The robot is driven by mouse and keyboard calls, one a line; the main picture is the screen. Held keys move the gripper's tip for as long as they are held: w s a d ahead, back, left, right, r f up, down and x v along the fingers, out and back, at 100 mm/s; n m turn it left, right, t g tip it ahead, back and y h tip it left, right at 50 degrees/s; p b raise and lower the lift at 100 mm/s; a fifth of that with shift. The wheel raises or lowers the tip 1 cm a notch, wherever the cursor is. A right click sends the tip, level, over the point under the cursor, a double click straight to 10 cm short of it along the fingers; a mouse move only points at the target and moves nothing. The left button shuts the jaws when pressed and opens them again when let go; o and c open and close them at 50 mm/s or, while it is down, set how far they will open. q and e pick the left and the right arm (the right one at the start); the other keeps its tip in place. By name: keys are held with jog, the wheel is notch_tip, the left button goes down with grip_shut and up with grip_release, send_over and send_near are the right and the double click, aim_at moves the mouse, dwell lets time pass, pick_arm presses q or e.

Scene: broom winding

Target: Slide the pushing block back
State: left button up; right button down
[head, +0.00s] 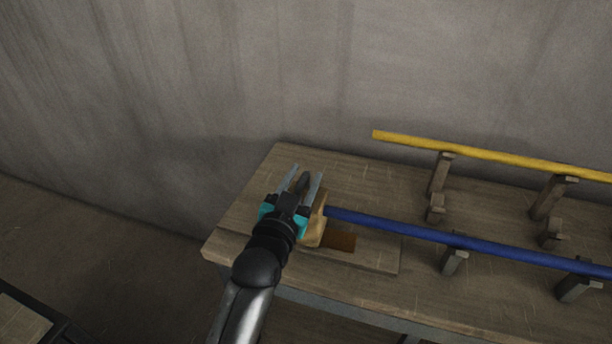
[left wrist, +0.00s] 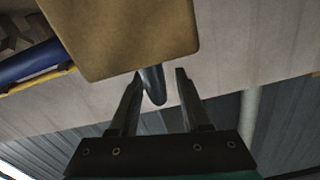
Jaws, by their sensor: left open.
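The pushing block (head: 314,228) is a tan wooden block on a low wooden base near the left end of the workbench. A dark rounded handle (head: 304,182) shows at the block. My left gripper (head: 307,175) is open, with one finger on each side of the handle. In the left wrist view the tan block (left wrist: 125,38) fills the top, and the handle (left wrist: 153,86) lies between the open fingers (left wrist: 159,75), apart from them. The gripper partly hides the block in the head view. My right gripper is in neither view.
A blue rod (head: 430,233) lies on wooden supports, its left end at the block. A yellow rod (head: 480,155) lies behind on taller supports. A brown patch (head: 341,242) shows on the base beside the block. The bench's left end (head: 240,222) is clear; a grey wall stands behind.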

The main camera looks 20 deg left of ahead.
pick_arm(q)
jog(key=shift+w, duration=0.8)
grip_shut()
dwell(1.0)
